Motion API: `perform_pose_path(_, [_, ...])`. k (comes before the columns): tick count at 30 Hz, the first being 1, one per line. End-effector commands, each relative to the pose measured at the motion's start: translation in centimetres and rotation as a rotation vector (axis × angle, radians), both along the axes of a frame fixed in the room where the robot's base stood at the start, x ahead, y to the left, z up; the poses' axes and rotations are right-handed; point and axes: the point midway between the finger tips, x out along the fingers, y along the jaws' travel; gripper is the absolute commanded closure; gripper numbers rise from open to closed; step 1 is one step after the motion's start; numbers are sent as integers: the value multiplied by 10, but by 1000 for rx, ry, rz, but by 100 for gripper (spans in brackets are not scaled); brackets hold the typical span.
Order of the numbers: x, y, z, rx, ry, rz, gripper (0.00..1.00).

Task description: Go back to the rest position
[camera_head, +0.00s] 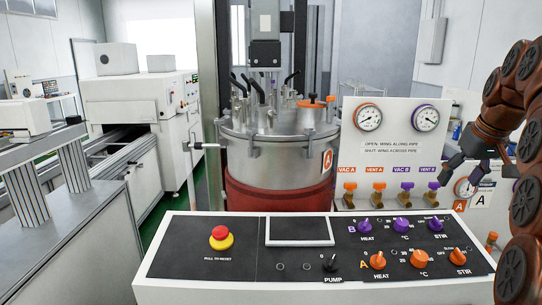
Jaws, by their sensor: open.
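My gripper (464,180) hangs at the right side of the view, at the end of my brown arm. Its dark fingers are apart and I see nothing between them. It is in front of the right part of the white valve panel (390,148), near the purple VENT B valve (433,188). I cannot tell whether it touches anything. Part of the panel's right edge and a gauge behind the fingers are partly hidden.
A control console (200,288) with a red stop button (220,233) and several orange and purple knobs spans the front. A steel vessel (265,150) with a red lower band stands behind it. A conveyor and white machine (125,100) are at left.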

Motion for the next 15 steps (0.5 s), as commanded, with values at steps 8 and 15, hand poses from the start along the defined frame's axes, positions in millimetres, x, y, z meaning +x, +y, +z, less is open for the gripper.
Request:
perform_pose_path(8, [-5,31,-12,20,31,16,32])
perform_pose_path(15, [-17,64,-29,43,74,24,32])
